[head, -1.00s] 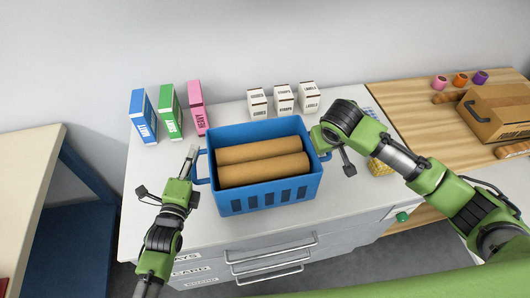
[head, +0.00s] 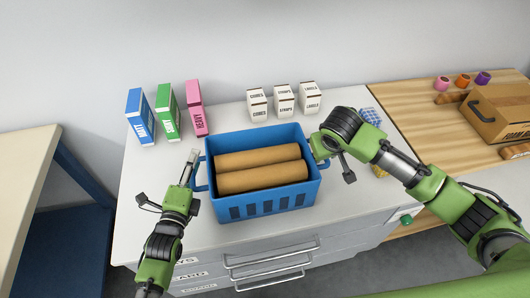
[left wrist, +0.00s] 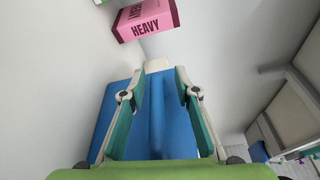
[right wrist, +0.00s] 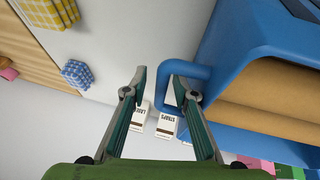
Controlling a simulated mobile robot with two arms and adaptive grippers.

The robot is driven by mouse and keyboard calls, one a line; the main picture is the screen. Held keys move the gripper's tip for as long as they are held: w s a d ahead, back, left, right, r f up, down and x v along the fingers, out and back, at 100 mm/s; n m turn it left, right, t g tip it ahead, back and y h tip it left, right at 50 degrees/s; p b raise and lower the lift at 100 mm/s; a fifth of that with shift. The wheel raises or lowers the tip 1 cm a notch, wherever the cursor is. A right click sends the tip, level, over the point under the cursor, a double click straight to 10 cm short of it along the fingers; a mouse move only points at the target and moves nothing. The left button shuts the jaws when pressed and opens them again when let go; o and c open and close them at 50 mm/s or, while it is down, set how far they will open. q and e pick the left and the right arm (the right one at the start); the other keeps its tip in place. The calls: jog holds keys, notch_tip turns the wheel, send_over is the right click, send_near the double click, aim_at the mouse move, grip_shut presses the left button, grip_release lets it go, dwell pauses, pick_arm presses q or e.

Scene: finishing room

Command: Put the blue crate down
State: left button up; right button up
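The blue crate (head: 268,205) holds two brown cardboard rolls and sits upright at the grey counter; its underside is hidden, so contact cannot be seen. My left gripper (head: 192,157) is at the crate's left handle. In the left wrist view its fingers (left wrist: 159,75) stand apart, with blue surface behind them and nothing clearly pinched. My right gripper (head: 313,146) is at the right end. In the right wrist view its fingers (right wrist: 155,70) are apart, with the bar of the crate's handle (right wrist: 190,71) between them, close to one finger and clear of the other.
Blue, green and pink boxes (head: 197,110) stand behind left on the counter (head: 150,205). Small white boxes (head: 284,99) stand behind the crate. A checked cloth stack (head: 372,117) lies right, beside a wooden bench (head: 420,110) with a carton (head: 498,112). Counter left of the crate is clear.

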jog(key=shift+s+r, duration=0.1)
jog(key=shift+r, duration=0.1)
pick_arm(q)
jog(key=s+a, duration=0.2)
jog(key=s, duration=0.9)
jog(key=shift+s+r, duration=0.35)
jog(key=shift+s, duration=0.05)
pick_arm(e)
jog(key=v, duration=1.1)
jog(key=shift+r, duration=0.25)
pick_arm(q)
jog(key=shift+a, duration=0.1)
pick_arm(e)
jog(key=shift+f, duration=0.1)
